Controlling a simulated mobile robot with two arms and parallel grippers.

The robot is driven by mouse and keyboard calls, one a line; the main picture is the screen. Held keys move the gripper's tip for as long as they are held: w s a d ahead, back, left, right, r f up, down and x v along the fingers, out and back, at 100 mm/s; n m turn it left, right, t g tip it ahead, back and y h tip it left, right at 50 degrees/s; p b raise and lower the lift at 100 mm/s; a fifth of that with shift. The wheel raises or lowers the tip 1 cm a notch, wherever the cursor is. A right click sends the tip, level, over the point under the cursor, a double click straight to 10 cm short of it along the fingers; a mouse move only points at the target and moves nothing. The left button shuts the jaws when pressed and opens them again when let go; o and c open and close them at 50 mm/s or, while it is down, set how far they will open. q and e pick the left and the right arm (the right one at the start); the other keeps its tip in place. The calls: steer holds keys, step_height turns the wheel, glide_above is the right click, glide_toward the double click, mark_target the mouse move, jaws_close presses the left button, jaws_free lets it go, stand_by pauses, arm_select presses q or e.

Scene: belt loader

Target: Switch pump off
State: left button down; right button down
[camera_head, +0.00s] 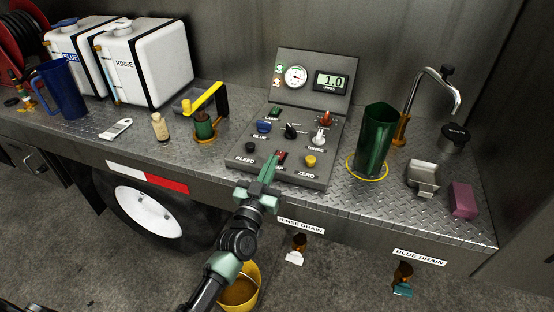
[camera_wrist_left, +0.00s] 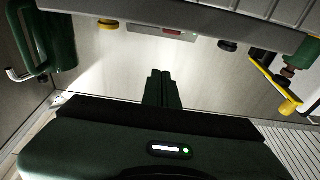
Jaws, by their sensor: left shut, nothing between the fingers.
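The grey control panel (camera_head: 325,172) stands on the metal deck, with several knobs and buttons on its sloped face. A red switch (camera_head: 282,156) sits at its lower middle, between the black BLEED button (camera_head: 250,147) and the yellow ZERO button (camera_head: 310,161). The switch's label is partly hidden by my gripper. The red switch also shows in the left wrist view (camera_wrist_left: 172,31). My left gripper (camera_head: 268,170) is shut and empty, just in front of the panel's lower edge near the switch. Its closed fingers (camera_wrist_left: 162,90) point toward the panel. My right gripper is not in view.
A green jug (camera_head: 374,140) stands right of the panel, inside a yellow ring. A yellow-handled valve (camera_head: 205,99) stands to its left. White RINSE (camera_head: 150,62) and BLUE tanks fill the back left. The display (camera_head: 331,82) reads 1.0.

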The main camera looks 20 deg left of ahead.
mark_target(277, 168)
arm_select(q)
steer(key=w, duration=0.3)
steer(key=w+r, duration=0.1)
steer(key=w, duration=0.1)
steer(key=shift+w+d+r+p, duration=0.1)
steer(key=shift+w+r+p, duration=0.1)
steer(key=shift+w+p, duration=0.15)
steer(key=f, duration=0.3)
steer(key=shift+s+f+b, duration=0.1)
steer(key=shift+s+b, duration=0.2)
steer(key=shift+s+f, duration=0.15)
steer(key=shift+f, duration=0.4)
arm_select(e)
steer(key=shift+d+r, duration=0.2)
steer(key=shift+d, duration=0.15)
